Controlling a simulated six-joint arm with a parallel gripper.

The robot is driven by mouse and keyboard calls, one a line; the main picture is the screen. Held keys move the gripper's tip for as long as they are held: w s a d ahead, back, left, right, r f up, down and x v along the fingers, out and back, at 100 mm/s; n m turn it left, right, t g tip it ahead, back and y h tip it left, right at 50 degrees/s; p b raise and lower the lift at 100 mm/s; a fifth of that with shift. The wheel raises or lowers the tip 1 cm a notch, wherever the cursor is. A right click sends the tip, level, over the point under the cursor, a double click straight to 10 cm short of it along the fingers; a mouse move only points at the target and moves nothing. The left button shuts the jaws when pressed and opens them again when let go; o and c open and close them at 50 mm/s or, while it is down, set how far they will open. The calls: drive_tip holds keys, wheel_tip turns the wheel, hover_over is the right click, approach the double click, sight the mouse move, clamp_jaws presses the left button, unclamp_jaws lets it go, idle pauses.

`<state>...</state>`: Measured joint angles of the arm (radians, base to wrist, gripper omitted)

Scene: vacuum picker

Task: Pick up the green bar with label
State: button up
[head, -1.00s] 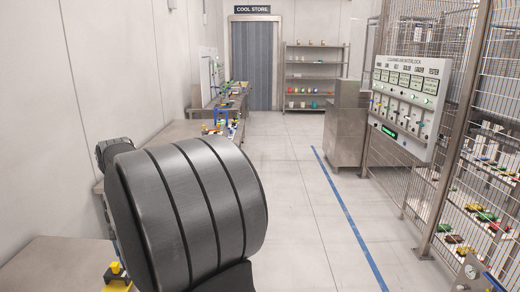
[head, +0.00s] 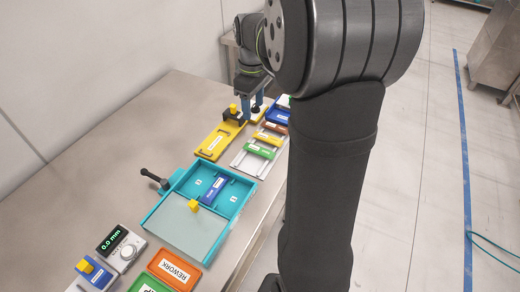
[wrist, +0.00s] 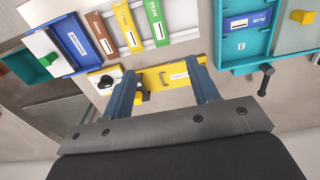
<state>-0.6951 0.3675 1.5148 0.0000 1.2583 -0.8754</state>
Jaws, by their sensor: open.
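The green bar with a white label (head: 260,151) lies across a pale metal rack, at the near end of a row of bars. In the wrist view the green bar (wrist: 155,22) is at the top centre, and its label seems to read PEAR. My gripper (head: 250,103) is over the far part of the bench, beside the row's far end. In the wrist view my gripper (wrist: 164,70) is open, with its blue fingers apart and nothing between them but the yellow plate below. The green bar is beyond the fingertips, apart from them.
Yellow (wrist: 126,25) and brown (wrist: 103,32) bars lie beside the green one. A yellow plate (head: 215,143) with a black block lies to the left. A teal tray (head: 235,222) holds a blue bar. A gauge (head: 121,247) and an orange REWORK tray (head: 174,269) are nearer.

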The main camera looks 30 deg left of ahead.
hover_over(254, 147)
drive_tip(key=f, duration=1.1)
drive_tip(key=shift+s+d+f, duration=0.1)
drive_tip(key=shift+s+d, duration=0.05)
drive_tip(key=shift+s, duration=0.05)
wheel_tip(254, 147, down, 5)
drive_tip(key=shift+w, duration=0.1)
drive_tip(key=shift+c, duration=0.2)
drive_tip(key=c, duration=1)
